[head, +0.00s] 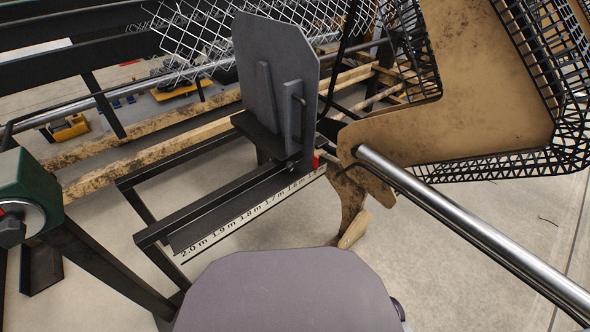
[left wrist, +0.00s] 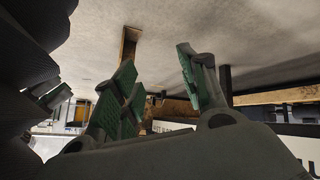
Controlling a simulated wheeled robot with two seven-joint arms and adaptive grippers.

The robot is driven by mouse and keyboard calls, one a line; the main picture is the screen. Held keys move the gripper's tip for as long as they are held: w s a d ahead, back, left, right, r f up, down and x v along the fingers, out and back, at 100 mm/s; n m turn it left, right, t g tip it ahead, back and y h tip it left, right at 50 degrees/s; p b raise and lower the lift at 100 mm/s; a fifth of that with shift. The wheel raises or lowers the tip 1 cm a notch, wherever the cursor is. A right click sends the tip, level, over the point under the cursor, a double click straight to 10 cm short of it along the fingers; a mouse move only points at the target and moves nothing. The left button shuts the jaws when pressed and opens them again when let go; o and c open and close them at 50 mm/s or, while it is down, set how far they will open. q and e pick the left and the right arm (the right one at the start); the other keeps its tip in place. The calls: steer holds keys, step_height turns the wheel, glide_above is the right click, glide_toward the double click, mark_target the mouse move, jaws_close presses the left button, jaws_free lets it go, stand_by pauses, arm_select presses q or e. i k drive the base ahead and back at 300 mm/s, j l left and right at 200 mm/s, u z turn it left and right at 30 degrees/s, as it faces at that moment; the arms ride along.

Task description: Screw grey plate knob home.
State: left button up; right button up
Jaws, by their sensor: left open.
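The grey plate (head: 275,70) stands upright on a dark carriage on the rail, with a grey bracket and handle (head: 292,115) on its near face. A small red part (head: 316,161) shows at the carriage's lower right, by the scale. I cannot make out the plate's knob clearly in either view. My left gripper (left wrist: 156,60) shows in the left wrist view, its green-padded fingers apart with nothing seen between them. It is not in the head view, so its distance from the plate cannot be told. My right gripper is in neither view.
A white scale (head: 240,215) runs along the dark rail frame. Wire mesh (head: 190,40) lies behind the plate. A brown machine panel with black mesh guards (head: 480,85) and a shiny bar (head: 470,235) fill the right. A green machine part (head: 30,180) stands left.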

mark_target(290, 166)
steer(key=k+j+z, duration=0.1)
steer(key=z, duration=0.3)
steer(key=k+j+z, duration=0.15)
steer(key=z, duration=0.2)
steer(key=k+j+z, duration=0.1)
steer(key=z, duration=0.3)
